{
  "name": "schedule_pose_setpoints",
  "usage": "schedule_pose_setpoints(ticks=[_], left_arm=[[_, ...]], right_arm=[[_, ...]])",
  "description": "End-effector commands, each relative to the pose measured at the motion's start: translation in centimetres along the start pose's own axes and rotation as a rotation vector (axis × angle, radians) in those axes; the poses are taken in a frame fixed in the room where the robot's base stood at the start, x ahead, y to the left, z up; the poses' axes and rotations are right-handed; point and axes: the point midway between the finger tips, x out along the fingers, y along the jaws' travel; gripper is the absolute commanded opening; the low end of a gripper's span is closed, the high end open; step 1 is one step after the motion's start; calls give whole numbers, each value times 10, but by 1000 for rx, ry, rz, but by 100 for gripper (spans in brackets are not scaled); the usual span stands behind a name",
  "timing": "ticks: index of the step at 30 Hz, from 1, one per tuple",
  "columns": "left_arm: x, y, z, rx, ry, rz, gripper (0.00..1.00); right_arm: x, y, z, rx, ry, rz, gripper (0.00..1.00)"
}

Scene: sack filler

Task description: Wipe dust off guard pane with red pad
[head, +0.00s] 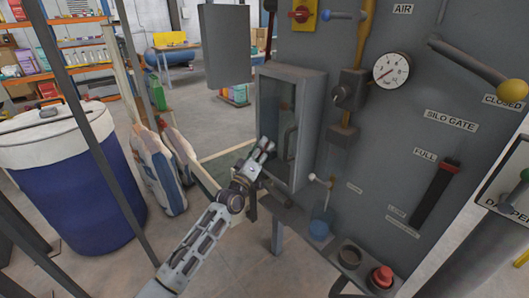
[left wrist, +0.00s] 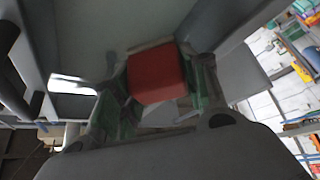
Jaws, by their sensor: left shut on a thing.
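The guard pane (head: 272,112) is a dark, see-through panel in a grey box-like frame on the machine's front. My left gripper (head: 262,151) is at the pane's lower left, shut on the red pad (left wrist: 157,77). In the left wrist view the pad is a red block between the fingertips, in front of a grey-green surface that looks like the pane (left wrist: 105,25). A pale tan strip shows just behind the pad; I cannot tell if it is dust. I cannot tell whether the pad touches the pane. My right gripper is not in view.
Right of the pane are a pressure gauge (head: 391,70), a yellow-ended silo gate lever (head: 511,90) and a red button (head: 382,276). A blue drum (head: 75,185) and filled sacks (head: 157,172) stand left. A pale bar crosses near the sacks.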

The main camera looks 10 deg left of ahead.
Motion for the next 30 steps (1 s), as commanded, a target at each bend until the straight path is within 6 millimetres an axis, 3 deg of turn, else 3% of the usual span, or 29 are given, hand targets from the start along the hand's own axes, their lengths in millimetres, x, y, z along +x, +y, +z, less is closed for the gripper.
schedule_pose_setpoints(ticks=[14,30], left_arm=[[2,-2,-2,1,1,1,6],[12,-22,-18,3,0,1,6]], right_arm=[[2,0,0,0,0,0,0],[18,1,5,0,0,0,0]])
